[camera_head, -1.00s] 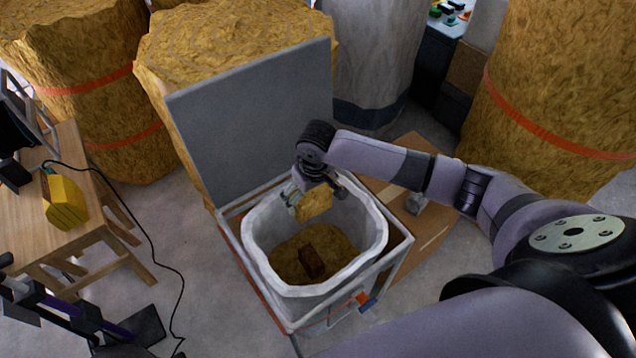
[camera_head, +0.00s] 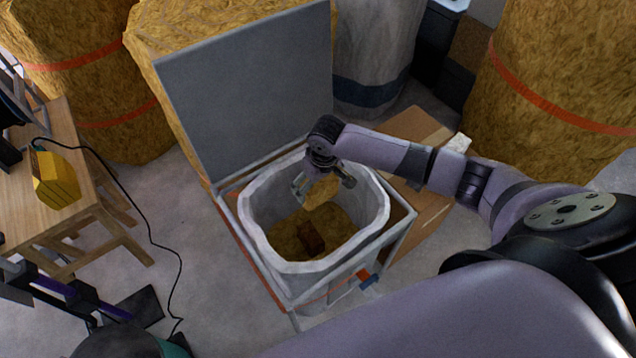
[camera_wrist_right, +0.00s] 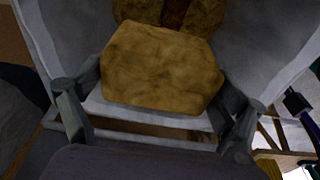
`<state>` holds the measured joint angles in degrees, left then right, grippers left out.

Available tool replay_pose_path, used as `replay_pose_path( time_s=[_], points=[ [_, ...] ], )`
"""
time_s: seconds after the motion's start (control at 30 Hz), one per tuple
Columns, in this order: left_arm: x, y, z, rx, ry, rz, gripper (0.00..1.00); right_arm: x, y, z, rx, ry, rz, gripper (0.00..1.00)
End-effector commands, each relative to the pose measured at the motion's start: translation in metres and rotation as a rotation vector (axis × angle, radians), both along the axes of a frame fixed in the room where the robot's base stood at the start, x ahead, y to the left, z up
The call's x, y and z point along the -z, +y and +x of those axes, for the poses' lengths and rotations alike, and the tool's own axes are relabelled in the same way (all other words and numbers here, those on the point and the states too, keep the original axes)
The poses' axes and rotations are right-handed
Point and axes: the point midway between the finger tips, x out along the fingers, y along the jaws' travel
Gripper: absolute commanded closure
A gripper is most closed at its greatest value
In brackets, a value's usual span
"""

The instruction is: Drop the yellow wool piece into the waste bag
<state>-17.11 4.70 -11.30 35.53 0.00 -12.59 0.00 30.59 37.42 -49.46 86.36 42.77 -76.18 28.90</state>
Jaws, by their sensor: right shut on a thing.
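The yellow wool piece (camera_head: 321,190) is in my right gripper (camera_head: 325,186), which is shut on it. It hangs inside the mouth of the white waste bag (camera_head: 262,247), above the contents. In the right wrist view the wool piece (camera_wrist_right: 160,68) sits between the two fingers (camera_wrist_right: 155,115) and hides part of the bag's inside. The bag is held open in a metal frame with a raised grey lid (camera_head: 245,95). Yellow-brown wool and a dark brown block (camera_head: 311,238) lie at the bottom of the bag. My left gripper is not clearly in view.
A wooden table (camera_head: 100,205) with a yellow tool-like object (camera_head: 55,180) stands at the left. A black cable (camera_head: 165,245) runs over the floor. Large wool bales (camera_head: 85,75) stand behind, and another bale (camera_head: 560,75) at the right. Cardboard (camera_head: 425,215) lies right of the bag.

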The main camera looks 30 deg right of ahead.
Motion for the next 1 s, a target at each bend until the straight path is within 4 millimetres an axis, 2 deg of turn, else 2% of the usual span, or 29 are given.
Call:
replay_pose_path(
  time_s=[0.27, 0.3, 0.4, 0.77, 0.87, 1.0],
  points=[
    [0.002, -0.002, -0.002, 0.003, 0.004, -0.002, 0.27, 0.001, 0.0, 0.0, 0.0, 0.0, 0.0, 0.25],
    [0.002, -0.002, -0.002, 0.003, 0.004, -0.003, 0.27, 0.001, 0.0, 0.0, 0.0, 0.0, 0.0, 0.07],
    [0.002, -0.003, -0.002, 0.003, 0.004, -0.003, 0.27, 0.001, 0.0, 0.0, 0.0, 0.0, 0.0, 0.01],
    [0.002, -0.002, -0.004, 0.001, 0.005, -0.003, 0.27, 0.0, 0.0, 0.0, 0.0, 0.0, 0.001, 0.0],
    [0.002, -0.002, -0.003, 0.001, 0.004, -0.002, 0.27, -0.008, 0.0, -0.001, 0.0, -0.003, 0.001, 0.0],
    [0.002, -0.002, -0.002, 0.001, 0.003, -0.002, 0.27, -0.032, 0.0, -0.004, -0.003, -0.004, 0.001, 0.0]
  ],
)
